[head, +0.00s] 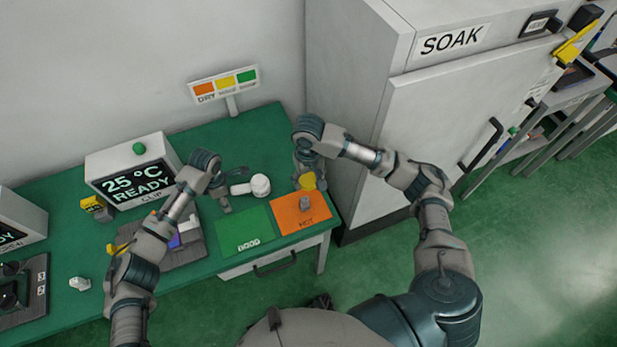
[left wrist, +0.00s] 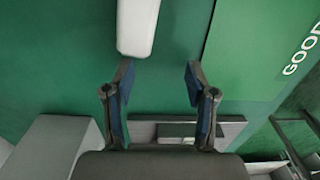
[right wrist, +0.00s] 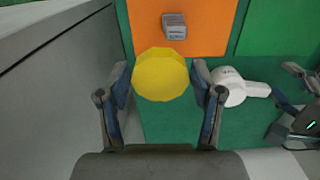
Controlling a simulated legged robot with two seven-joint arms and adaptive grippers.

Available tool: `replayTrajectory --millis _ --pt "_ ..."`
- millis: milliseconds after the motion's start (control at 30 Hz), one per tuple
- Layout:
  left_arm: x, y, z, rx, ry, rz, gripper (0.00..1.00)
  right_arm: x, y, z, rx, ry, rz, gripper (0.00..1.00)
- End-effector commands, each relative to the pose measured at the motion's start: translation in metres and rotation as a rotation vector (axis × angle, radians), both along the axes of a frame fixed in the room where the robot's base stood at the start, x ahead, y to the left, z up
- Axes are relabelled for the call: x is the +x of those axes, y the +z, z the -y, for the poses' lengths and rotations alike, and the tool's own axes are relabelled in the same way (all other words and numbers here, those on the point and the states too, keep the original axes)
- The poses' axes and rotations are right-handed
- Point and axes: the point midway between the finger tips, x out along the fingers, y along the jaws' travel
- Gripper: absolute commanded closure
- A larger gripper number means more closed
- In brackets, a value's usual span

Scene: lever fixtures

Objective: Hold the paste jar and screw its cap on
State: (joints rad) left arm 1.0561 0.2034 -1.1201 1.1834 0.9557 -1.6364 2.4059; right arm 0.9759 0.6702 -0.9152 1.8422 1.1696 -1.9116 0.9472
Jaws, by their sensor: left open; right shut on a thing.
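The white paste jar (head: 261,185) stands on the green bench, with a white handle (head: 240,189) pointing left towards my left gripper; both also show in the right wrist view (right wrist: 231,84). My left gripper (head: 224,200) is open and empty. In the left wrist view the handle (left wrist: 137,28) ends just ahead of the fingertips (left wrist: 157,75), nearer the left finger. My right gripper (right wrist: 162,78) is shut on a yellow faceted cap (right wrist: 161,72), right of the jar and apart from it. The cap also shows in the head view (head: 308,181). The jar's top is not clear.
A small grey block (head: 305,203) stands on the orange mat. The READY clip machine (head: 130,165) is at left. The SOAK cabinet (head: 440,110) rises close on the right.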

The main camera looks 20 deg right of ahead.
Motion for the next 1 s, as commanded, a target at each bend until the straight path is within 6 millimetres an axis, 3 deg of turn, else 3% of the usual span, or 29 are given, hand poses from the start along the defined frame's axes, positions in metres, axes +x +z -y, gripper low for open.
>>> replayTrajectory --millis 267,700,1000 --pt "0.001 0.006 0.001 -0.001 0.000 0.001 0.44 0.000 0.000 0.000 0.000 0.000 0.000 0.48" --pt "0.001 0.093 0.001 -0.001 0.000 0.001 0.44 0.000 0.000 0.000 0.000 0.000 0.000 0.48" --pt "0.001 0.119 0.001 0.001 0.000 -0.002 0.44 0.000 0.000 0.000 0.000 0.000 0.000 0.48"
